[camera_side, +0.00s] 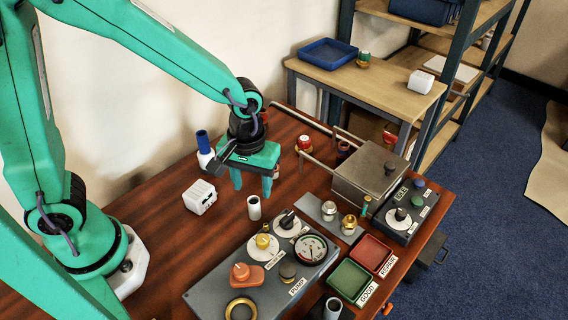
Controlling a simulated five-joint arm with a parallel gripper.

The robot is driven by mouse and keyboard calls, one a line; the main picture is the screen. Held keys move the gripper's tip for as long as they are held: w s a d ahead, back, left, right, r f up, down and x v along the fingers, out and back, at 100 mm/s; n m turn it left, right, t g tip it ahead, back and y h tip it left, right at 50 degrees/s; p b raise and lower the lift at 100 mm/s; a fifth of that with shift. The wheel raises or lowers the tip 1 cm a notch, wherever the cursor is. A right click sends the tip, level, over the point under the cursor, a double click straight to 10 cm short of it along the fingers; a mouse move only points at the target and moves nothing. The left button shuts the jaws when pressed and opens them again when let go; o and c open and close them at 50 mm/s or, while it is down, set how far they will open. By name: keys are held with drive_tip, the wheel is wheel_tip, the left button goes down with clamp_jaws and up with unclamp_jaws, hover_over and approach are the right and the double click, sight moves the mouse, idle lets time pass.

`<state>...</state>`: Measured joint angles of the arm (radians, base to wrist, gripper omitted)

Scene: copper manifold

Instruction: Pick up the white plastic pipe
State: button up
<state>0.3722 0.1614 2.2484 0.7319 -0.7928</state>
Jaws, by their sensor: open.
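A short white pipe piece (254,208) stands upright on the brown wooden table, its dark open end facing up. My gripper (252,185) points down above and just behind it, with its two green fingers spread apart and nothing between them. The pipe appears apart from the fingers; the exact height of the fingertips over the table is hard to tell. A second pale tube (332,308) stands at the bottom edge of the picture, partly cut off.
A white box (200,197) and a blue-topped bottle (203,145) stand left of my gripper. A grey pump panel (215,293) with knobs and a gauge lies in front. A metal box (370,180) is at right, near green (349,280) and red (372,253) trays.

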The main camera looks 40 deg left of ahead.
sight(254, 202)
drive_tip(key=shift+f, duration=1.25)
drive_tip(key=shift+f, duration=0.15)
drive_tip(key=shift+f, duration=2.45)
drive_tip(key=shift+c, duration=0.4)
drive_tip(key=c, duration=1)
